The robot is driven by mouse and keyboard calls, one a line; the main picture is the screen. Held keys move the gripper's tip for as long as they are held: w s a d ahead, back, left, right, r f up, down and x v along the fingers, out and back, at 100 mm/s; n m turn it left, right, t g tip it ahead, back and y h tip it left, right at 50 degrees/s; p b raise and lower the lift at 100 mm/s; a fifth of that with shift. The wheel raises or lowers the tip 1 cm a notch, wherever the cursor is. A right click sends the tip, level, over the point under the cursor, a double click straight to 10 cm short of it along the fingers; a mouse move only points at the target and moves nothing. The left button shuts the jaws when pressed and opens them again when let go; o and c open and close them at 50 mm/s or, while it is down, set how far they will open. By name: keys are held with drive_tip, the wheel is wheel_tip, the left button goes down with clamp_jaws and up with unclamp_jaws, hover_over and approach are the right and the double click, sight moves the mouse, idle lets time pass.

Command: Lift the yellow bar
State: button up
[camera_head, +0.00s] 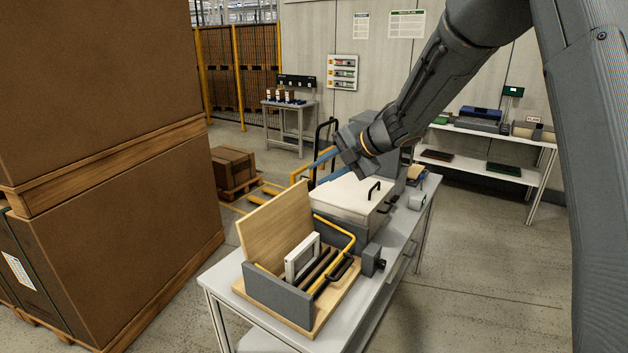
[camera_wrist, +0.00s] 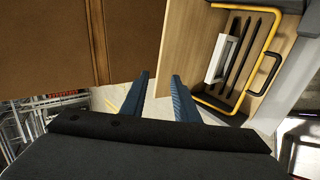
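The yellow bar (camera_head: 340,229) is a bent tube along the side of a wooden fixture on the table. In the wrist view the yellow bar (camera_wrist: 245,7) runs around a white frame and dark slats, at the upper right. My gripper (camera_head: 309,175) is in the air above and behind the fixture in the head view, apart from the bar. In the wrist view my gripper (camera_wrist: 162,85) shows two blue fingers spread apart with nothing between them. The bar lies to the right of the fingers there.
The white frame (camera_head: 302,256) stands in the fixture beside an upright wooden panel (camera_head: 275,225). A small dark grey block (camera_head: 372,260) sits near the table edge. A pale box lid with a black handle (camera_head: 374,190) is behind. Tall brown boxes (camera_head: 120,225) stand at left.

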drive_tip(key=shift+b+v, duration=0.35)
drive_tip(key=shift+v, duration=1.15)
